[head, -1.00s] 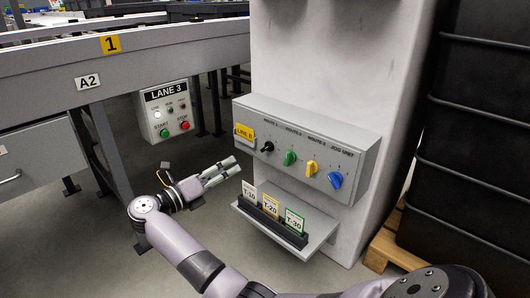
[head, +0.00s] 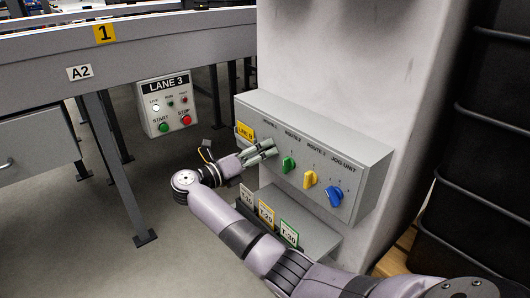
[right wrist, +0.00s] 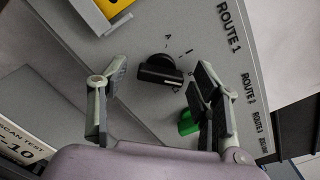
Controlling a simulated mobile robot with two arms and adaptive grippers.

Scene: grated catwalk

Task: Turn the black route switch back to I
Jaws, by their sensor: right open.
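The black route switch (right wrist: 158,72) shows in the right wrist view under the ROUTE 1 label (right wrist: 229,27), on the grey switch panel (head: 350,165). Its bar handle lies slantwise; I cannot tell for sure which mark it points at. My right gripper (head: 273,148) is open at the panel's left part, its fingers on either side of the black switch in the wrist view. I cannot tell whether they touch it. In the head view the gripper hides the switch. My left gripper is not in view.
A green knob (head: 288,165), a yellow knob (head: 310,179) and a blue knob (head: 335,196) sit to the right on the panel. A yellow LINE B tag (head: 245,131) is at its left end. Below, a shelf (head: 312,232) holds three cards. The LANE 3 box (head: 167,104) stands left.

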